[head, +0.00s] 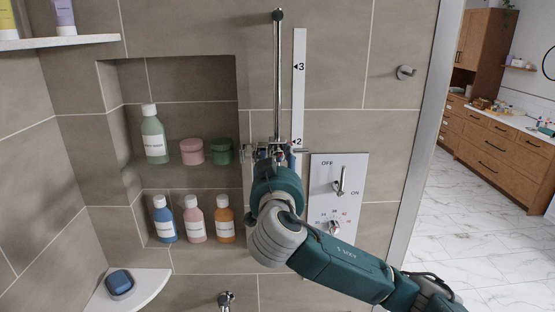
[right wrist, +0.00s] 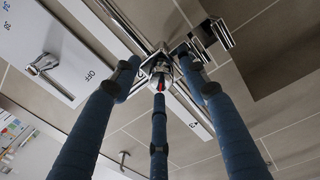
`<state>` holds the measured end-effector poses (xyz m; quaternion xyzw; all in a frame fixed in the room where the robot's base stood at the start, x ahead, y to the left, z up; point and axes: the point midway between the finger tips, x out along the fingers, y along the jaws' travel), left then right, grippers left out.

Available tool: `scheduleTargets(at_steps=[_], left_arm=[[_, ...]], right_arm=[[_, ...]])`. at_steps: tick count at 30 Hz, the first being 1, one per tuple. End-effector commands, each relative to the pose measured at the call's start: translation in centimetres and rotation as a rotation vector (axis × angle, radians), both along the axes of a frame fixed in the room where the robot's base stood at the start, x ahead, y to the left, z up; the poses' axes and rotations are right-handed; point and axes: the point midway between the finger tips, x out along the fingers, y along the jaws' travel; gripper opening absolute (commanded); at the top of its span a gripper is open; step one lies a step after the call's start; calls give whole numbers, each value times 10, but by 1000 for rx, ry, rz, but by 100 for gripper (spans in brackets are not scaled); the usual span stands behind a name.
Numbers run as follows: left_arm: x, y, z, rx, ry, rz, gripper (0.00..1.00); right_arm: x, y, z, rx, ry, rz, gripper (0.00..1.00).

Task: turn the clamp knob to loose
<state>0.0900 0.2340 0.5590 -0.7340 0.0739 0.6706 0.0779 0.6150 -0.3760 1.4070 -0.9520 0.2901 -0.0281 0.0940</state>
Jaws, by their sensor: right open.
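The chrome clamp (head: 279,147) sits on the vertical shower rail (head: 278,70), near mark 2 of the white scale (head: 299,90). My right gripper (head: 277,157) is in front of the clamp, and its wrist hides the lower part. In the right wrist view my right gripper (right wrist: 159,76) has its three dark blue fingers spread. The round clamp knob (right wrist: 160,68), with a small red and black mark on its face, shows between the fingertips. Whether any finger touches it I cannot tell. My left gripper is not in view.
A white control plate (head: 350,172) with a lever and a dial is just right of my gripper. A wall niche (head: 190,88) with several bottles and jars is at left. A corner shelf (head: 146,290) holds a blue item. A hook (head: 405,72) is at upper right.

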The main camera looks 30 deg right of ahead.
Motion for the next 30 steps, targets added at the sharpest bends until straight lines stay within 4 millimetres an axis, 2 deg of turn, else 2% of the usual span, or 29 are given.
scheduleTargets(at_steps=[2, 6, 8, 9, 20, 30], left_arm=[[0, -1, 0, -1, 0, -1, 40], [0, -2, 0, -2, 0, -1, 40], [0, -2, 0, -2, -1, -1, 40], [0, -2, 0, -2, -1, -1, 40], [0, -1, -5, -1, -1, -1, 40], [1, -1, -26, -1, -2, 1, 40]], right_arm=[[0, 0, 0, 0, 0, 0, 42], [0, 0, 0, -1, -1, 0, 14], [0, 0, 0, 0, 0, 0, 2], [0, 0, 0, 1, 1, 0, 0], [0, 1, -5, -17, 18, 1, 0], [0, 2, -10, -176, 123, 5, 0]])
